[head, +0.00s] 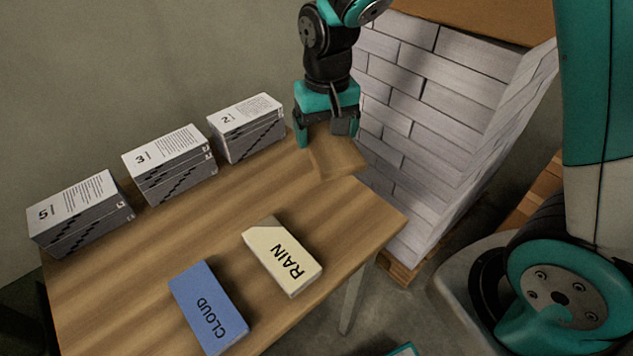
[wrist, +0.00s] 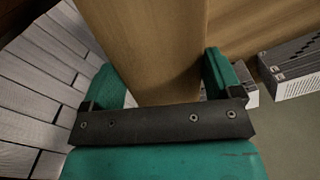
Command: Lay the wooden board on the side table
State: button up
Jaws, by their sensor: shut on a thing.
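My gripper (head: 326,135) is over the far right corner of the wooden table (head: 180,230) in the head view. It is shut on the wooden board (head: 337,157), a plain brown slab close in colour to the tabletop. In the wrist view the board (wrist: 145,45) runs away from between the two teal fingers (wrist: 165,85). The board is low over the table's right edge; I cannot tell whether it touches the top. Its far part is hidden by the gripper in the head view.
Grey printed stacks marked 5 (head: 80,215), 3 (head: 168,165) and 2 (head: 246,128) line the table's back edge. A cream RAIN block (head: 281,257) and a blue CLOUD block (head: 208,308) lie nearer. A tall white stack (head: 440,110) stands close on the right. The table's middle is clear.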

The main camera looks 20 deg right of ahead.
aim_at(324, 194)
notch_tip(324, 194, down, 14)
jog(key=shift+d+f+p, duration=0.1)
jog(key=shift+p, duration=0.3)
jog(key=shift+f, duration=0.2)
jog(key=o, duration=0.8)
jog(key=shift+r, duration=0.2)
jog(key=r, duration=0.4)
jog(key=r+b, duration=0.1)
jog(key=r, duration=0.4)
jog(key=s+r, duration=0.1)
jog(key=r, duration=0.3)
jog(key=shift+a+r, duration=0.25)
jog(key=shift+a, duration=0.05)
jog(key=s+a+r+n+y, duration=0.1)
jog(key=s+r+n, duration=0.1)
jog(key=s+r, duration=0.2)
jog(key=s+a+r+n+y, duration=0.1)
jog(key=s+a+r+n, duration=0.1)
jog(key=s, duration=0.6)
jog(key=s+a+r+n+y, duration=0.2)
jog(key=s+r+n, duration=0.2)
jog(key=s+r, duration=0.1)
jog(key=shift+s+a+r, duration=0.1)
jog(key=shift+s+r, duration=0.25)
jog(key=shift+s, duration=0.4)
